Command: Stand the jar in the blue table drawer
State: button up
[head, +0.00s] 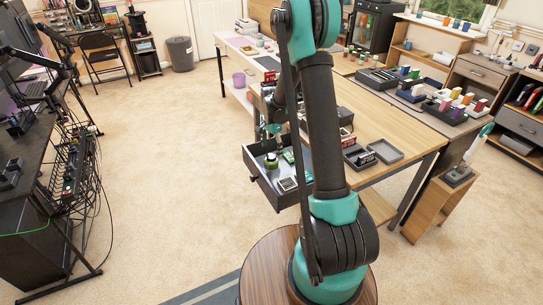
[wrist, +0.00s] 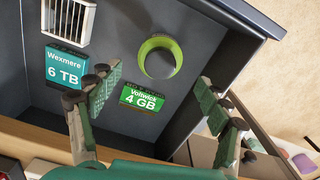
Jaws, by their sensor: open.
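The open drawer (head: 258,180) is dark blue-grey and sticks out from the wooden table; its inside (wrist: 120,40) fills much of the wrist view. A green round thing (head: 271,161), possibly the jar, is in the drawer. In the wrist view it shows as a green ring (wrist: 160,57) with a grey middle; I cannot tell whether it is upright. In the head view the gripper (head: 272,130) is small, above the drawer and partly hidden by my arm.
The drawer also holds a teal Wexmere 6 TB box (wrist: 66,66), a green Voltwick 4 GB card (wrist: 141,99) and a white slatted item (wrist: 68,20). Grey trays (head: 378,153) lie on the table (head: 400,128). The carpet left of the drawer is clear.

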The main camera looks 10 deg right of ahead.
aim_at(271, 156)
notch_tip(271, 156, up, 6)
jog(key=s+d+r+n+t, duration=0.1)
jog(key=s+r+n, duration=0.25)
jog(key=s, duration=0.45)
jog(key=s+d+r+n+t, duration=0.1)
jog(key=s+d+r+n, duration=0.2)
jog(key=s, duration=0.5)
jog(key=s+f+n+t, duration=0.1)
jog(key=s+n, duration=0.4)
jog(key=s, duration=0.9)
jog(key=shift+s+f+n+t, duration=0.25)
jog(key=shift+s+n+t, duration=0.15)
jog(key=shift+t, duration=0.2)
